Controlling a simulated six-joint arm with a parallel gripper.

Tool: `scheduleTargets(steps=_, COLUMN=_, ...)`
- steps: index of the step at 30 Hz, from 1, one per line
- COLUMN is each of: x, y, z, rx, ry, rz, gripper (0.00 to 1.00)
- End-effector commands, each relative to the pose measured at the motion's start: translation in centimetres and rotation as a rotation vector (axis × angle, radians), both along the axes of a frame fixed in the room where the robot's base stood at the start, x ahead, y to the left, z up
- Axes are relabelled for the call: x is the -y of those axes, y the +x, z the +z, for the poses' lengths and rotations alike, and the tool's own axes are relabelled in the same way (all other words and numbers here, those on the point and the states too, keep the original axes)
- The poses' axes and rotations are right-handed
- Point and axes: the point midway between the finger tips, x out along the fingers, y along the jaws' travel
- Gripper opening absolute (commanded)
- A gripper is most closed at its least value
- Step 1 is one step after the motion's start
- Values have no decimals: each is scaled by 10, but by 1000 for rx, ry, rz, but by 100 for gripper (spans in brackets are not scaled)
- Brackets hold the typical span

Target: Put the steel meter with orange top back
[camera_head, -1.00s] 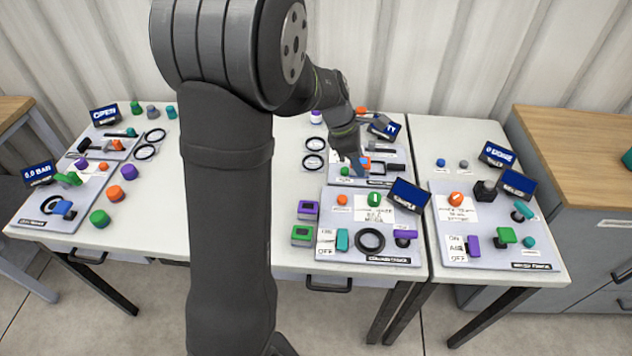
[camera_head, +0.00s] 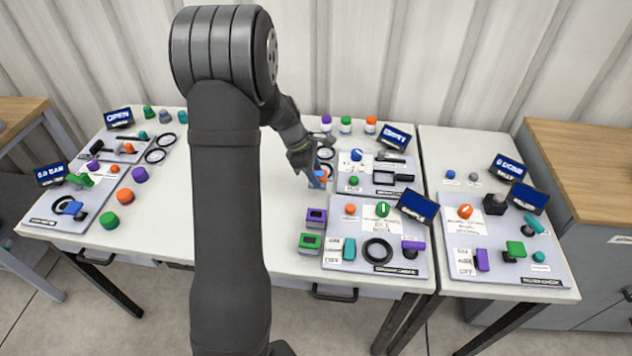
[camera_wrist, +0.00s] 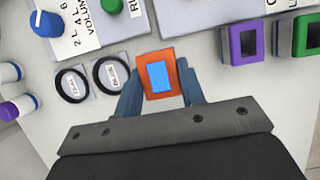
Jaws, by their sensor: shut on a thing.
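The meter with the orange top (camera_wrist: 146,61) shows in the wrist view, with a blue screen on its upper face. My gripper (camera_wrist: 158,85) is shut on it, with a blue-grey finger on each side. In the head view my gripper (camera_head: 317,179) holds the meter (camera_head: 322,173) at the white table, left of the rear panel and behind the purple and green meters. Its lower body is hidden. I cannot tell whether it touches the table. The purple meter (camera_head: 316,216) and the green meter (camera_head: 310,242) stand in a line on the table.
Two black rings (camera_wrist: 72,86) (camera_wrist: 112,73) lie beside my gripper. The rear panel (camera_head: 352,189) carries a blue knob (camera_head: 357,155) and a green button. The front panel (camera_head: 335,266) lies right of the standing meters. Several small bottles (camera_head: 345,125) stand behind. The table's middle left is clear.

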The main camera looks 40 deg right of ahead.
Motion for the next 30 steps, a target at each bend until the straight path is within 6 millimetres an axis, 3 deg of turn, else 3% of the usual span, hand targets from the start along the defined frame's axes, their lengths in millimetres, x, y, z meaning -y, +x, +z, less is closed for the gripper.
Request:
scheduleTargets(steps=7, x=0, y=-1, z=-34, rx=-3, ry=1, rz=1, gripper=7)
scheduleTargets(steps=18, x=0, y=-1, z=-38, rx=-1, ry=1, rz=0, gripper=7)
scheduleTargets(steps=19, x=0, y=-1, z=-39, rx=-1, ry=1, rz=0, gripper=38)
scheduleTargets(steps=22, x=0, y=-1, z=-38, rx=0, ry=0, rz=0, gripper=58)
scheduleTargets(steps=30, x=0, y=-1, z=-38, rx=0, ry=0, rz=0, gripper=58)
